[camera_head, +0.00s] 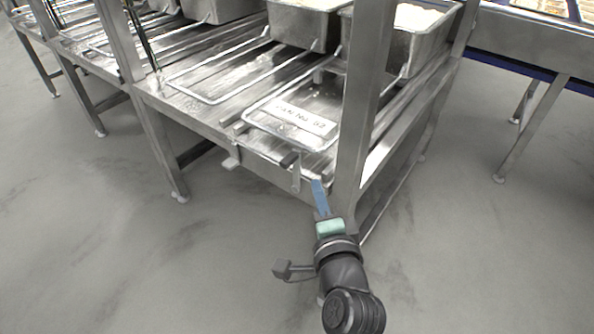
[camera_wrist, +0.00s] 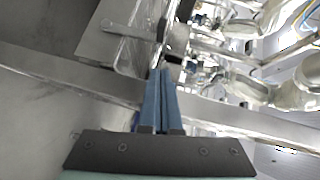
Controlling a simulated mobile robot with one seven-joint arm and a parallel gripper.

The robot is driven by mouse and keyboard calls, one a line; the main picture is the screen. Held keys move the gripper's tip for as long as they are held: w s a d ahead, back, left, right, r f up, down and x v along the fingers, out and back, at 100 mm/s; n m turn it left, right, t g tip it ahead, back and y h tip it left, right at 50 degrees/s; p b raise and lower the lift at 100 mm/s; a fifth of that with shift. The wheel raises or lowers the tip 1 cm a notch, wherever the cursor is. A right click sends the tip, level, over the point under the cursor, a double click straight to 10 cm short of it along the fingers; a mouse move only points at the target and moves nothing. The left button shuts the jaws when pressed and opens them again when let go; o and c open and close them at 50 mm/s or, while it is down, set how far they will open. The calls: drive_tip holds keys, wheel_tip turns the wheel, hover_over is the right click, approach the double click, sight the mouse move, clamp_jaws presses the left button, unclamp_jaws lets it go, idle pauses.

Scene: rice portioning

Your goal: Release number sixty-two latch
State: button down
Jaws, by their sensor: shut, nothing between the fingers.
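My gripper (camera_head: 318,184) has blue fingers, shut and empty, just right of the latch and near the rack's front corner post. A gap shows between them in the head view.
A steel corner post (camera_head: 362,110) stands close to the right of my gripper. Steel pans (camera_head: 412,50) sit at the back of the rack. Open grey floor (camera_head: 470,260) lies around the front and right.

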sight(294, 158)
drive_tip(key=shift+w+a+f+b, duration=0.25)
drive_tip(key=shift+w+a, duration=0.4)
drive_tip(key=shift+w, duration=0.6)
drive_tip(key=shift+w+a+f+b, duration=0.1)
drive_tip(key=shift+w+a+f, duration=0.1)
drive_tip(key=shift+w+a, duration=0.75)
drive_tip(key=shift+w+a+f+b, duration=0.25)
drive_tip(key=shift+w+a, duration=0.1)
drive_tip(key=shift+w, duration=1.15)
drive_tip(key=shift+r+p, duration=0.15)
drive_tip(key=shift+p, duration=0.35)
